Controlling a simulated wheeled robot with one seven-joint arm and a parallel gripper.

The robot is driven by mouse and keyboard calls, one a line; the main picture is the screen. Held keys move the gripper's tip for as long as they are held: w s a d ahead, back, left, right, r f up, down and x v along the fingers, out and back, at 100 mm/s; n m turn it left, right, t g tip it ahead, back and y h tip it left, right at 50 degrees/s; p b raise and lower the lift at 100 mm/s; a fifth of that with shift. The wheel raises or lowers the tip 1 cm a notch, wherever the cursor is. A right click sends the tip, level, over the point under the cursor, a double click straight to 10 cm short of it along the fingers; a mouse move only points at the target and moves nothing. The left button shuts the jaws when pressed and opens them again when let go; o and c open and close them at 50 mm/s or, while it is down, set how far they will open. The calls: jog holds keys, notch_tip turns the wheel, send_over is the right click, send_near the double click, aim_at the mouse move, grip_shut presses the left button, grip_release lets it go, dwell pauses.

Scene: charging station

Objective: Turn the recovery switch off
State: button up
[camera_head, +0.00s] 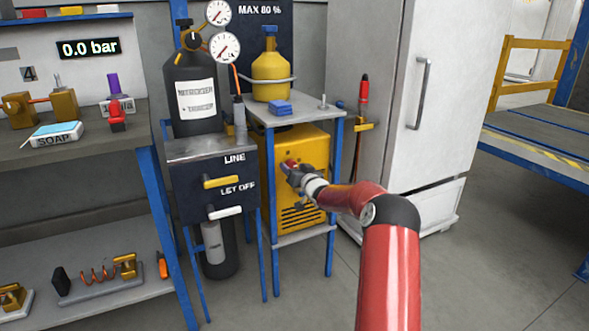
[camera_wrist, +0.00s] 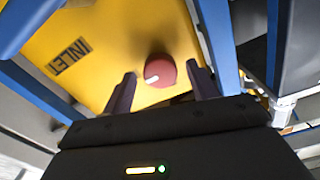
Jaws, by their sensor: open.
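The yellow recovery machine (camera_head: 312,148) stands on the lower shelf of a blue-legged stand. A red knob (camera_wrist: 159,71) with a white mark sits on its yellow face, beside a black INLET label (camera_wrist: 70,58). My gripper (camera_wrist: 161,74) is open, with one finger on each side of the red knob; I cannot tell whether they touch it. In the head view my gripper (camera_head: 287,170) is at the front of the machine and covers part of its panel. I cannot make out a separate labelled recovery switch.
Left of the machine is a dark panel (camera_head: 195,202) with a yellow LINE handle (camera_head: 221,182) and a white LET OFF handle (camera_head: 226,212). A yellow cylinder (camera_head: 271,72) and blue block (camera_head: 280,108) stand on top. A white fridge (camera_head: 455,110) is at right.

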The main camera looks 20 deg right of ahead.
jog(key=c, duration=1)
jog(key=shift+f+n+b, duration=0.1)
jog(key=shift+n+b, duration=0.2)
jog(key=shift+b, duration=0.1)
jog(key=n+b, duration=1.3)
jog(key=n, duration=0.4)
jog(key=shift+a, duration=0.1)
jog(key=shift+n, duration=0.3)
jog(key=o, duration=1)
